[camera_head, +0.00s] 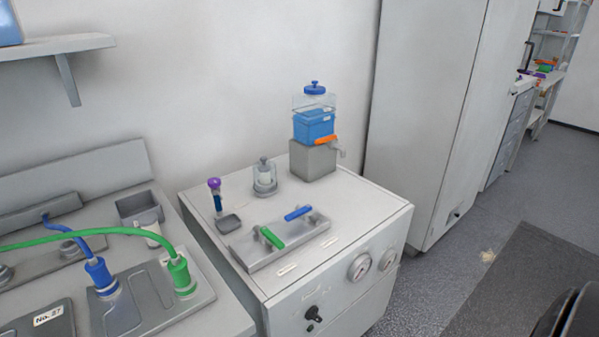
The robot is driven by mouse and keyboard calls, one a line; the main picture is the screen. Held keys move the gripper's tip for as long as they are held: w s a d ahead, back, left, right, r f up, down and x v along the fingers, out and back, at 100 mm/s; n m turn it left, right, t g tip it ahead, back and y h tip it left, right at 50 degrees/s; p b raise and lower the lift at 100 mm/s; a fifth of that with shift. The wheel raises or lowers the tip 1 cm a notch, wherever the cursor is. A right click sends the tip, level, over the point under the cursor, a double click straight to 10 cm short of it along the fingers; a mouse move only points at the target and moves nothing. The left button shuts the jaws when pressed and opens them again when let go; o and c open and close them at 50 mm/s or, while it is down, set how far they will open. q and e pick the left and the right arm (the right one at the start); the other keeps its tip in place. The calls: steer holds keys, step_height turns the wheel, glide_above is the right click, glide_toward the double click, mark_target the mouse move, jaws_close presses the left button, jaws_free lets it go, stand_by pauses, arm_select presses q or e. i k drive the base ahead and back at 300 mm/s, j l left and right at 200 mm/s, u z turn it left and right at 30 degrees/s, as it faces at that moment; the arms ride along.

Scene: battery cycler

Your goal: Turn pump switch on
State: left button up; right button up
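A black rotary switch (313,314) sits on the front panel of the white cabinet (356,207), low in the middle of the view. It is likely the pump switch, but no label on it is readable, and I cannot tell its setting. Two round gauges are on the same front panel to its right, a larger one (359,267) and another (388,259). Neither of my grippers shows in the head view.
On the cabinet top are a metal plate with a green handle (271,238) and a blue handle (298,213), a glass jar (264,178) and a blue-liquid dispenser (314,125). A bench with green (180,272) and blue (99,273) connectors adjoins left.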

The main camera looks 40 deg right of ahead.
mark_target(315, 316)
steer(key=z, duration=1.6)
steer(key=i+l+u, duration=0.15)
steer(key=l, duration=0.2)
steer(key=i+l+u, duration=0.15)
steer(key=l, duration=0.2)
steer(key=l+u, duration=0.15)
steer(key=l, duration=0.25)
steer(key=i, duration=0.05)
